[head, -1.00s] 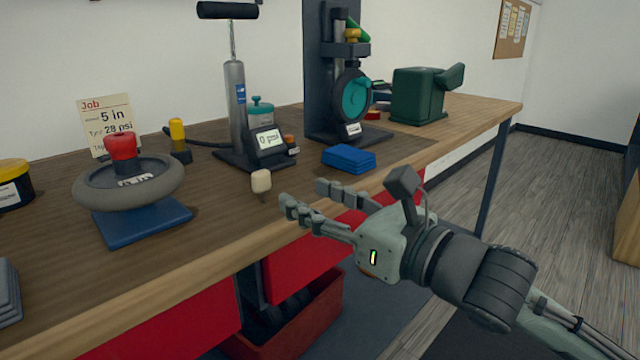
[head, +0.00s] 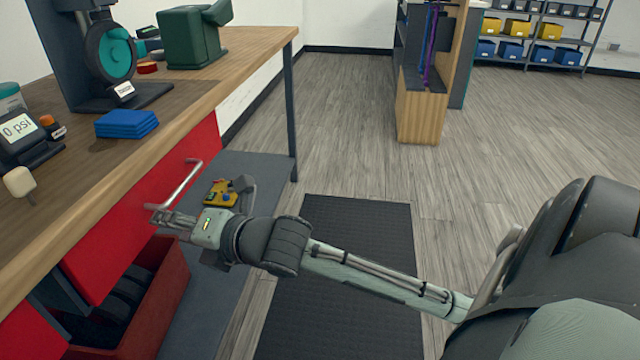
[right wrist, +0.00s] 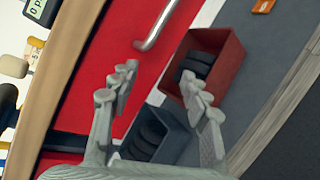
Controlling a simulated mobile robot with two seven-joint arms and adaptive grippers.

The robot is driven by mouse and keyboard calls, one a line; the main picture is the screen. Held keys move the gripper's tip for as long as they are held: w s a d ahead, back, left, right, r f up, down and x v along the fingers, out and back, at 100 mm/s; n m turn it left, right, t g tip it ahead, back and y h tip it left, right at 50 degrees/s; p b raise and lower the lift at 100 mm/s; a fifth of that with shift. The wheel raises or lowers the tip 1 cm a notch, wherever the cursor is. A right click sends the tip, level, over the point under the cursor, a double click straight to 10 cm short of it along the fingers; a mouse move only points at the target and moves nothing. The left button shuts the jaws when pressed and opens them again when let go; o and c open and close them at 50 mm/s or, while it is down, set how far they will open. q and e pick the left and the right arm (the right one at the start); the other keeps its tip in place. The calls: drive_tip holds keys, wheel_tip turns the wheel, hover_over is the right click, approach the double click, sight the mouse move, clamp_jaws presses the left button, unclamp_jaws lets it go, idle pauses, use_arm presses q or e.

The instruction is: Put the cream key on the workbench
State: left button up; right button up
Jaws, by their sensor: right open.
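The cream key (head: 19,182) shows as a cream knob on a short stem, at the left edge of the head view, near the front edge of the workbench (head: 150,100). A cream knob (right wrist: 14,66) also shows at the left of the right wrist view. My right gripper (head: 165,222) is open and empty, below the bench top, in front of the red drawer (head: 130,215) and close to its metal handle (head: 180,182). In the right wrist view its fingers (right wrist: 160,88) are spread with nothing between them. My left gripper is not in view.
A red bin (head: 165,305) with black tyres stands below the drawer. A blue stack (head: 126,124), a gauge and a green machine (head: 190,38) stand on the bench. A yellow control box (head: 220,192) is beyond my gripper. The floor around the dark mat (head: 340,290) is open.

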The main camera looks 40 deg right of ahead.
drive_tip(key=s+d+f+m+g+h, duration=0.25)
drive_tip(key=s+d+f+m, duration=0.2)
drive_tip(key=f+m, duration=0.5)
drive_tip(key=s+d+f+m+g+h, duration=0.2)
drive_tip(key=s+d+f+m+g, duration=0.25)
drive_tip(key=f, duration=0.85)
drive_tip(key=s+d+f+m+g+h, duration=0.1)
drive_tip(key=s+d+f+m+g, duration=0.1)
drive_tip(key=s+f+m, duration=0.9)
drive_tip(key=s+f+g, duration=0.1)
drive_tip(key=s, duration=0.2)
drive_tip(key=shift+d+g, duration=0.2)
drive_tip(key=shift+g, duration=0.1)
